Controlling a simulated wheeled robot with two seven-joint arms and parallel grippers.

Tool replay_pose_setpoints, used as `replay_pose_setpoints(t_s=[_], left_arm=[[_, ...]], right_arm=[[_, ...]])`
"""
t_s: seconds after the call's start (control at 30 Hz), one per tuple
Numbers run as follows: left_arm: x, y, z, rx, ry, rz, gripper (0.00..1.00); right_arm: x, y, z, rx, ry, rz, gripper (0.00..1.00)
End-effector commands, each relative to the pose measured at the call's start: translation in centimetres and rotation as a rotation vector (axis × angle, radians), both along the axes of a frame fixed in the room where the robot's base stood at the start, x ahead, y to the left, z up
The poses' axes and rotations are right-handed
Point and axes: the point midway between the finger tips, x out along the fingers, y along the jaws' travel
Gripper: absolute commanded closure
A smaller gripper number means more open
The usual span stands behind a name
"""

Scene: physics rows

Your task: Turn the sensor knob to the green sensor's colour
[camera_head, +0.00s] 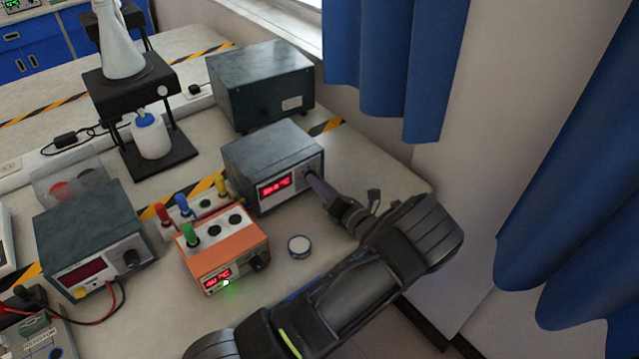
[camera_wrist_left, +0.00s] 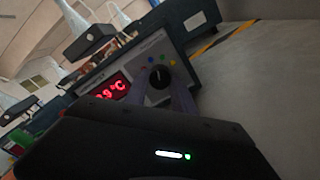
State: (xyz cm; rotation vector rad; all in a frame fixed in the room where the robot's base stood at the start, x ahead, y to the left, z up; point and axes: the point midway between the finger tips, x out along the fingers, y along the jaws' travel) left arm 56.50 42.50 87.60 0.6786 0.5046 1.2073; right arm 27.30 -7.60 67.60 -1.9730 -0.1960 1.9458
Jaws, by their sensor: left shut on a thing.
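The green sensor (camera_head: 188,235) stands upright in the orange box (camera_head: 225,258), near red, blue and yellow ones (camera_head: 221,185). My right gripper is out of view.
A small round white-topped object (camera_head: 299,246) lies right of the orange box, close to my left arm. A grey power supply (camera_head: 90,240) with cables stands at the left. A larger dark box (camera_head: 260,82) stands behind the thermometer box. Blue curtains hang at the right.

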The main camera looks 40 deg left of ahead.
Motion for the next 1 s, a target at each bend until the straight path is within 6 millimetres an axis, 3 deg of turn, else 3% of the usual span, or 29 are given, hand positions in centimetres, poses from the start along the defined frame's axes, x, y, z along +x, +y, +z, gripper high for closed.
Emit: replay_pose_setpoints(t_s=[0.4, 1.0], left_arm=[[0.05, -0.04, -0.01, 0.077, 0.260, -0.002, 1.00], [0.06, -0.06, -0.06, 0.092, 0.310, -0.002, 1.00]], right_arm=[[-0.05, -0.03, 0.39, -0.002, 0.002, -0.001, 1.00], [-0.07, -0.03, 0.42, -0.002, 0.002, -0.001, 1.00]])
